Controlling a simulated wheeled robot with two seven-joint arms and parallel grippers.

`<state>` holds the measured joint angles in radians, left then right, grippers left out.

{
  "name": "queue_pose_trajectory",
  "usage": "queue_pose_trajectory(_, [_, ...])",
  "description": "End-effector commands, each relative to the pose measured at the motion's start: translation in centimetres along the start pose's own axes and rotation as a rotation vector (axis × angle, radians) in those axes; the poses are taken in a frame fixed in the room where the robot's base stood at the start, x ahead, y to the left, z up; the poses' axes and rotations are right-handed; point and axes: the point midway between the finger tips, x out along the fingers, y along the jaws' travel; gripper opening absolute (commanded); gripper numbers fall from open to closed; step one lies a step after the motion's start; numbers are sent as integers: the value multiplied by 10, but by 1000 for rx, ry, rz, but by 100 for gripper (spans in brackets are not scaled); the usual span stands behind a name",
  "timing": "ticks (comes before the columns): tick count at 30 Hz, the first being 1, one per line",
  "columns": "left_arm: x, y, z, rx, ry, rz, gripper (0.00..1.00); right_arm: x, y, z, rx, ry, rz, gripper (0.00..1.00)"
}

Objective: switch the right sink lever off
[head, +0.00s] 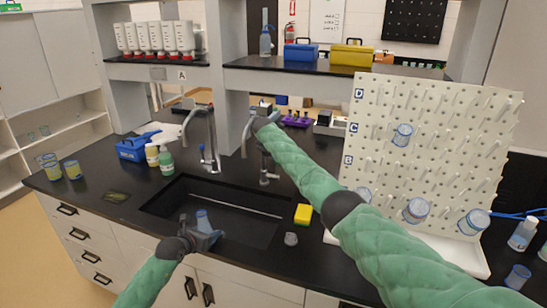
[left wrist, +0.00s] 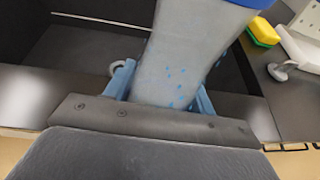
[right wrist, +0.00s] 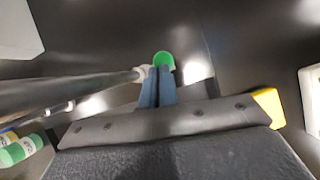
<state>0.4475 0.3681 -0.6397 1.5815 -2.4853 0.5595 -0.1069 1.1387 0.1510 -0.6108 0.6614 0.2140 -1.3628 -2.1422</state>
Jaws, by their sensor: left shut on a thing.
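The right sink tap (head: 266,165) stands behind the sink (head: 240,228), partly hidden by my right arm. My right gripper (head: 262,112) is at its upper part. In the right wrist view the right gripper's fingers (right wrist: 157,88) are close together, with a round green end piece (right wrist: 163,59) right at their tips and the grey tap pipe (right wrist: 80,90) to the left. I cannot tell whether they touch the green piece, which looks like the lever's end. My left gripper (head: 203,238) is shut on a greyish, blue-speckled container (left wrist: 185,60) over the sink's front edge.
A pegboard (head: 430,130) with labware stands at the right. Bottles (head: 166,162) stand left of the sink.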

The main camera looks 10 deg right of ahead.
Motion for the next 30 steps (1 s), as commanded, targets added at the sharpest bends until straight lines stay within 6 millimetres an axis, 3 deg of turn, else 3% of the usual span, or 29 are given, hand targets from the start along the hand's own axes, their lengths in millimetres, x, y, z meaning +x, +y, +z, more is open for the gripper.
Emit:
queue_pose_trajectory(16, [-1,0,3,0,0,0,29,1,-4,3,3,-2,-4,0])
queue_pose_trajectory(30, [-20,0,48,0,0,0,29,-40,-1,3,0,-2,-1,0])
